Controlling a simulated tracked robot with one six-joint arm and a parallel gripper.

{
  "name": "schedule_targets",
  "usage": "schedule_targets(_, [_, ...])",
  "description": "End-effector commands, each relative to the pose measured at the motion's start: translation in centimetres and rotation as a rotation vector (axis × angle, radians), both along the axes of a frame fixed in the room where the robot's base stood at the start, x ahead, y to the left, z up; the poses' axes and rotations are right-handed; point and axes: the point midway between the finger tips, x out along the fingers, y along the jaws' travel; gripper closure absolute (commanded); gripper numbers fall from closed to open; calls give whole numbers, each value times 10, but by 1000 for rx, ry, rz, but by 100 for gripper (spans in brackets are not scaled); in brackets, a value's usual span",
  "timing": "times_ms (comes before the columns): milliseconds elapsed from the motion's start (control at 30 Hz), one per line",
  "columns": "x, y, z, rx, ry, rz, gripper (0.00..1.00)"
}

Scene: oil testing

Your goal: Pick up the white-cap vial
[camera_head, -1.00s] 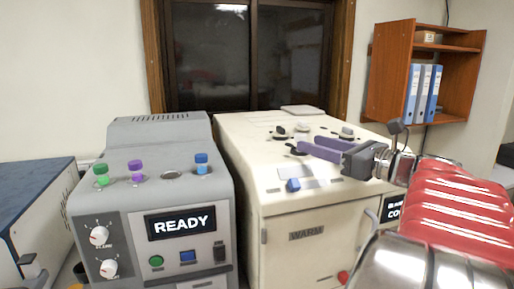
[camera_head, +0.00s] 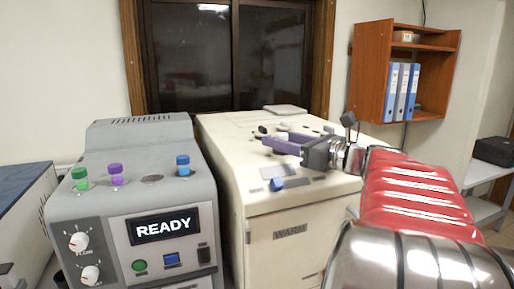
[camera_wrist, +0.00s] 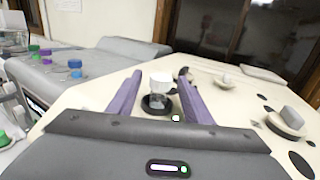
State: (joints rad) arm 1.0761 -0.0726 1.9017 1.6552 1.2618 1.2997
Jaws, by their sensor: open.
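The white-cap vial (camera_wrist: 161,83) stands upright in a dark ring-shaped socket on the cream machine, in the middle of the wrist view. My gripper (camera_wrist: 160,74) is open, with one purple finger on each side of the vial. I cannot tell whether either finger touches it. In the head view my gripper (camera_head: 274,141) reaches over the top of the cream machine (camera_head: 225,140) from the right. The vial cannot be made out there.
A grey machine (camera_head: 110,150) on the left holds a green-cap vial (camera_head: 80,178), a purple-cap vial (camera_head: 116,173) and a blue-cap vial (camera_head: 183,165). On the cream machine are a blue block (camera_head: 277,184) and, to the right, a pale knob (camera_wrist: 287,121).

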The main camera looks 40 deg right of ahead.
Motion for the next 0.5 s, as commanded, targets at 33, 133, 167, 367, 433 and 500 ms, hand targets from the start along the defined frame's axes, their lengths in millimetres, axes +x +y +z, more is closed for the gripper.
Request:
schedule_targets(33, [0, 0, 0, 0, 0, 0, 54])
schedule_targets(133, [0, 0, 0, 0, 0, 0, 54])
schedule_targets(167, [0, 0, 0, 0, 0, 0, 54])
schedule_targets(367, [0, 0, 0, 0, 0, 0, 54])
schedule_targets(433, [0, 0, 0, 0, 0, 0, 56])
schedule_targets(500, [0, 0, 0, 0, 0, 0, 61])
